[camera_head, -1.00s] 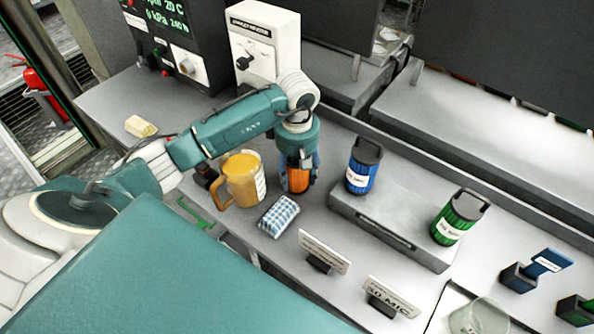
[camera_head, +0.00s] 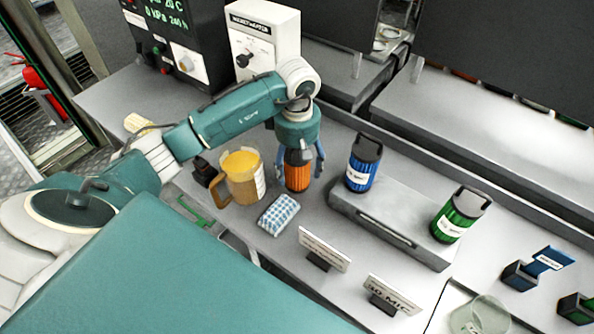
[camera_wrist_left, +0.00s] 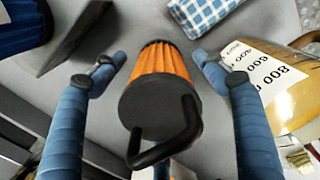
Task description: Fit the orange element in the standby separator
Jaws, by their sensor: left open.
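The orange element (camera_head: 298,178), pleated with a black cap and loop handle, stands on the grey bench beside the jug. In the left wrist view the orange element (camera_wrist_left: 160,70) sits between the spread blue fingers, with a gap on each side. My left gripper (camera_head: 299,166) is open above and around it, pointing down. The left wrist view also shows my left gripper (camera_wrist_left: 157,62) open, its fingers not touching the element. No thing is readable as the standby separator. My right gripper is out of view.
A jug of amber liquid (camera_head: 243,178) stands close left of the element, with a checked cloth (camera_head: 279,214) in front. A blue canister (camera_head: 363,165) and green canister (camera_head: 461,214) stand on a grey block (camera_head: 400,236). Sign cards (camera_head: 324,249) stand at the front edge.

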